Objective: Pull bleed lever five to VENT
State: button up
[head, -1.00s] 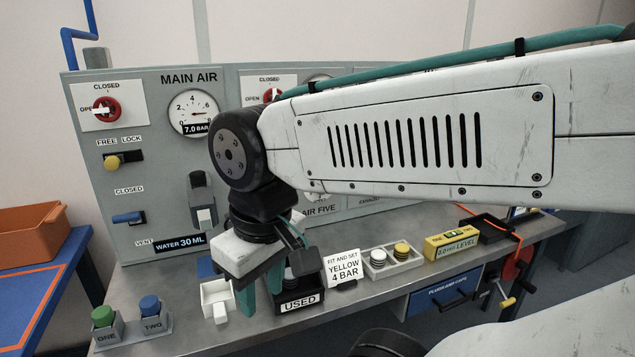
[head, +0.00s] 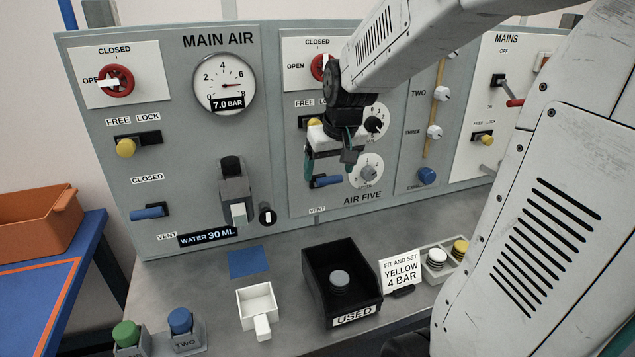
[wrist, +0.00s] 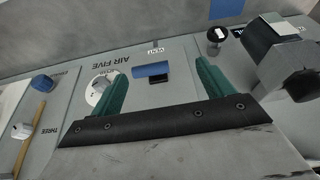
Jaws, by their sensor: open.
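The blue bleed lever of the AIR FIVE panel (head: 327,182) sticks out of its dark slot, above a VENT label (head: 317,210). Its handle lies about level; its CLOSED label is hidden. My gripper (head: 328,170) is in front of the panel, just above and partly over the lever in the head view. In the wrist view, which is upside down, the lever (wrist: 152,70) appears between the two teal fingers of my open gripper (wrist: 162,76). The fingers are apart from each other and hold nothing. I cannot tell whether they touch the lever.
A similar blue lever (head: 150,212) sits on the MAIN AIR panel at left. A yellow lock knob, partly hidden, and dials (head: 368,173) are close to my gripper. The black USED bin (head: 315,285), a white holder (head: 257,303) and a sign (head: 401,270) stand on the bench below.

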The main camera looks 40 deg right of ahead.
aim_at(330, 177)
jog(key=w+d, duration=0.1)
jog(key=w+d+f, duration=0.1)
jog(key=shift+d, duration=0.35)
jog(key=x, duration=0.7)
jog(key=shift+w+d+f, duration=0.1)
jog(key=shift+w+f, duration=0.15)
jog(key=shift+f, duration=0.05)
